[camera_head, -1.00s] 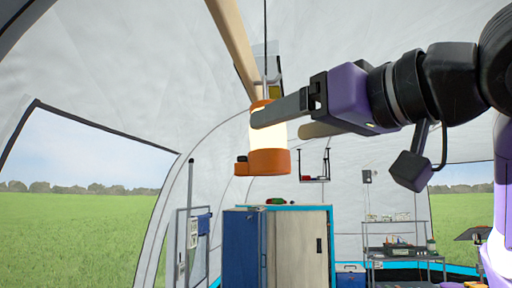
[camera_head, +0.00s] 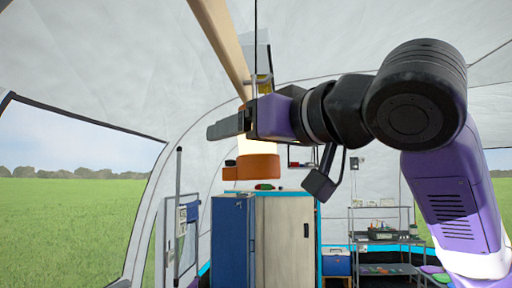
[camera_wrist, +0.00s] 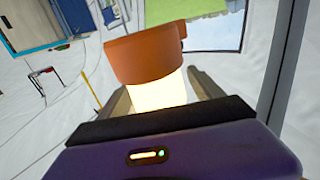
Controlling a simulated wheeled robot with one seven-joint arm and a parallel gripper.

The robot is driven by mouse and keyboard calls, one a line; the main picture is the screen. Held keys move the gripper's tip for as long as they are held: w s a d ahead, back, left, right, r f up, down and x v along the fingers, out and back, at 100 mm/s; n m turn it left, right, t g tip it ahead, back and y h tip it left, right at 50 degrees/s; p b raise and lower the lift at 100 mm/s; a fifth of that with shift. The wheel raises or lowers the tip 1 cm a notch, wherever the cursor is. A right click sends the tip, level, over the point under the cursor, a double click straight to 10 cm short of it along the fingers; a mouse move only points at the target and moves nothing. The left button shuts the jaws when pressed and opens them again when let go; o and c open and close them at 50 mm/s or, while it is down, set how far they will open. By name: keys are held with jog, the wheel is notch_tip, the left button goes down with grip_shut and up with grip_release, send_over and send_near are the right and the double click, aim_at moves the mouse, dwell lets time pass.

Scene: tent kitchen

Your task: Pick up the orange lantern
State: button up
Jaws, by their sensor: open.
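The orange lantern (camera_head: 258,165) hangs below a wooden tent pole in the head view, with a glowing pale middle and an orange base. My gripper (camera_head: 224,126) reaches across in front of its upper part and hides much of it. In the wrist view the lantern's orange base (camera_wrist: 143,55) is beyond the jaws. Its glowing body lies between the two fingers of my open gripper (camera_wrist: 160,92). I cannot tell whether either finger touches it. The lantern's top is hidden.
The wooden pole (camera_head: 222,45) slants down close above my gripper. A blue cabinet (camera_head: 232,240) and a pale wooden cabinet (camera_head: 284,240) stand below. A metal shelf (camera_head: 380,235) is at the right. The space left of the lantern is clear.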

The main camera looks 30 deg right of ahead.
jog(key=shift+c, duration=0.2)
grip_shut()
jog(key=shift+r, duration=0.15)
